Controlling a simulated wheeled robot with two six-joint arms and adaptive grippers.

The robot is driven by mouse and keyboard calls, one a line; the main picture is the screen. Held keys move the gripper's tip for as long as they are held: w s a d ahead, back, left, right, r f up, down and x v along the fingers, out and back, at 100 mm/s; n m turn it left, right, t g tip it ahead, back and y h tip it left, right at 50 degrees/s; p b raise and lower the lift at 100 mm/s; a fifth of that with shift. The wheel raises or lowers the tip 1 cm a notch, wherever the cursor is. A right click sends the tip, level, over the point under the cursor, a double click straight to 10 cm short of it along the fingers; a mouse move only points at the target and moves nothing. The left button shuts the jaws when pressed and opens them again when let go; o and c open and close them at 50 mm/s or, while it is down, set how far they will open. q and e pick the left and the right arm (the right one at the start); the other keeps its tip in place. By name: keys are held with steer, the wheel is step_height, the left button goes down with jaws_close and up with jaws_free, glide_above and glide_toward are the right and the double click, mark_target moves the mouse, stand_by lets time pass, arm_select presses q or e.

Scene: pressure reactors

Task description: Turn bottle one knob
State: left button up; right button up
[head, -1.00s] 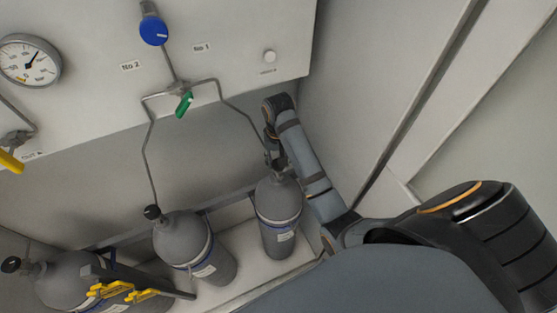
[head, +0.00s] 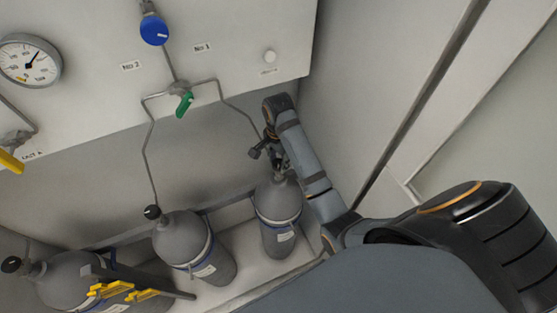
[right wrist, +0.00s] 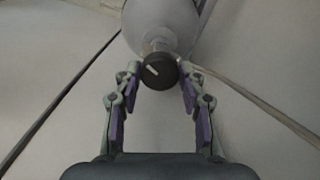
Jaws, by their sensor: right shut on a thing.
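Bottle one is the grey cylinder (head: 277,200) at the right end of the row, below the "1" label, with a blue-banded strap. My right gripper (head: 272,158) is at its top, and the arm hides much of the valve in the head view. In the right wrist view the bottle (right wrist: 160,22) is at the top centre. Its round black knob (right wrist: 158,71) has a white mark, tilted toward the upper left. My right gripper (right wrist: 158,78) has one finger on each side of the knob and is shut on it. My left gripper is not in view.
A second grey bottle (head: 182,240) and another (head: 70,278) stand to the left, near yellow clamps (head: 110,289). Thin pipes run up to a panel with a green lever (head: 184,104), blue knob (head: 154,30) and gauge (head: 30,61). A wall closes in on the right.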

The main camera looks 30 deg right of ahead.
steer(key=m, duration=1.2)
steer(key=shift+m, duration=0.3)
stand_by(0.4)
steer(key=o, duration=1.2)
steer(key=shift+c, duration=0.2)
